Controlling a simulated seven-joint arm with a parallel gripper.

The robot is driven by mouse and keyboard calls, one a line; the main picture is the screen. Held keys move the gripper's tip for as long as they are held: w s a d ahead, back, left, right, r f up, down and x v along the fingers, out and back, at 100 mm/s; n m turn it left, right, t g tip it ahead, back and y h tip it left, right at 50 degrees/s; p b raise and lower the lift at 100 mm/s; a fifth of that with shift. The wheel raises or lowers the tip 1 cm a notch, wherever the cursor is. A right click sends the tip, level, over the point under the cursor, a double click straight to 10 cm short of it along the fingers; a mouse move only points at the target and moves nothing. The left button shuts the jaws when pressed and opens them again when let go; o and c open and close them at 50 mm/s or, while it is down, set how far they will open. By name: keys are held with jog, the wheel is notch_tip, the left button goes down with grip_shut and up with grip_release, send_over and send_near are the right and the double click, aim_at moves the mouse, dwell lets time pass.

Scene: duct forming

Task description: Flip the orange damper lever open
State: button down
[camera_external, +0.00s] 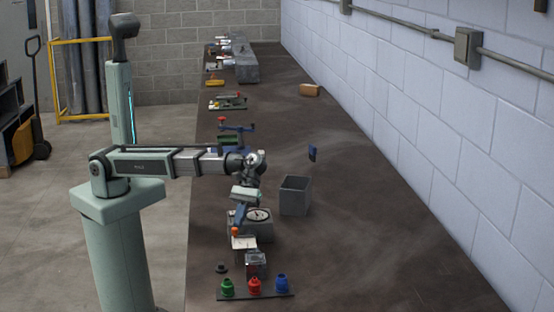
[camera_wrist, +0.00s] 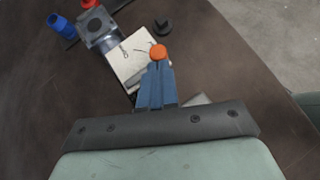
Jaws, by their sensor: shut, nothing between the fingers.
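The orange damper lever shows as a round orange knob (camera_external: 235,231) at the near end of the bench, above a pale plate (camera_external: 243,242). In the wrist view the orange knob (camera_wrist: 158,52) sits right at the tips of my gripper (camera_wrist: 157,66), over the white plate (camera_wrist: 130,68). My gripper (camera_external: 240,220) points down with its blue fingers shut together and nothing between them. I cannot tell whether the fingertips touch the knob. The lever's shaft is mostly hidden by the fingers.
A round gauge (camera_external: 258,215) on a grey box stands just behind the lever. A grey open bin (camera_external: 295,195) stands to the right. A clear-topped box (camera_external: 256,263) and a rack with green, red and blue knobs (camera_external: 254,286) are in front.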

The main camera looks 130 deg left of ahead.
jog(key=shift+d+n+t+y, duration=0.45)
jog(key=shift+n+t, duration=0.15)
jog(key=shift+n, duration=0.3)
jog(key=n+t+y, duration=0.1)
jog(key=n, duration=0.1)
jog(key=d+n+t, duration=0.1)
jog(key=d+n+t+y, duration=0.1)
jog(key=n, duration=0.1)
jog(key=shift+w+d+n+t+y, duration=0.2)
jog(key=shift+w+n+t+y, duration=0.1)
jog(key=shift+w+y, duration=0.1)
jog(key=shift+w, duration=0.2)
jog(key=shift+w+d, duration=0.6)
jog(key=shift+w, duration=0.15)
jog(key=shift+w+d, duration=0.3)
jog(key=shift+w, duration=0.65)
jog(key=shift+a, duration=0.8)
